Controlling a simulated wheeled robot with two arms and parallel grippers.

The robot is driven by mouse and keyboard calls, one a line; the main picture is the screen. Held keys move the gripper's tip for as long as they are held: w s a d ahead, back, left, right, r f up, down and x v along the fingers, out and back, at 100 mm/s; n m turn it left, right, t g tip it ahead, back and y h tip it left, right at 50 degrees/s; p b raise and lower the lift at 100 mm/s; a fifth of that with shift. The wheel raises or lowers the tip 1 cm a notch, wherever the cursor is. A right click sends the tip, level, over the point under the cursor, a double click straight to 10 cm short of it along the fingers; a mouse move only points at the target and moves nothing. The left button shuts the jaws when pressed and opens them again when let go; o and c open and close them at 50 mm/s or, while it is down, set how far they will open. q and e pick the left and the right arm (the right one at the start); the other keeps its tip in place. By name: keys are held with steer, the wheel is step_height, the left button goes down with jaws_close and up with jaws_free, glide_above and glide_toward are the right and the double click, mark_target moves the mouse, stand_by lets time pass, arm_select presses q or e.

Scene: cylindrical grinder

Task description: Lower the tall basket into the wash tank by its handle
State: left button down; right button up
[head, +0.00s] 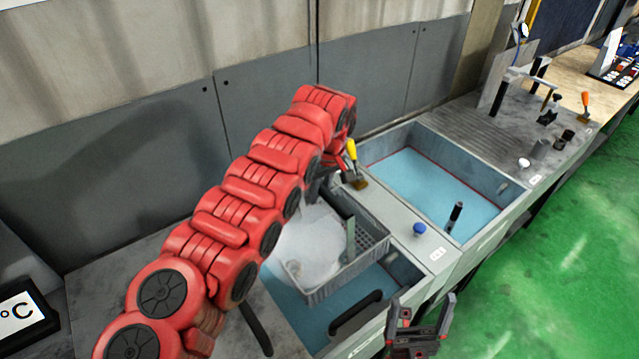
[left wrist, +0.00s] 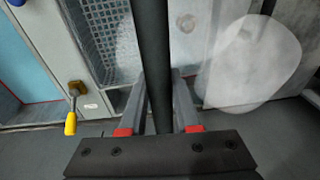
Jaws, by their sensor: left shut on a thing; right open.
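The grey mesh basket (head: 345,277) is at the near tank, over or partly within its opening; its depth against the blue water is unclear. The wash tank (head: 405,270) has a grey rim and blue water. My left gripper (head: 318,190) is above the basket's back side, mostly hidden by my red arm. In the left wrist view my left gripper (left wrist: 160,78) is shut on a black bar-like handle (left wrist: 152,40), with the basket mesh (left wrist: 105,45) beside it. My right gripper (head: 420,322) is open and empty at the tank's front right.
A whitish haze (head: 310,240) covers part of the basket. A black handle (head: 355,312) is at the near tank's front. A grey wall stands behind.

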arm_select(q)
step_height(320, 180, down, 37)
steer(key=b, duration=2.5)
steer(key=shift+d+b, duration=0.15)
steer(key=shift+b, duration=0.15)
steer(key=shift+s+f, duration=0.2)
steer(key=shift+f, duration=0.2)
steer(key=shift+s+f+b, duration=0.1)
steer(key=shift+f+b, duration=0.75)
steer(key=shift+b, duration=0.15)
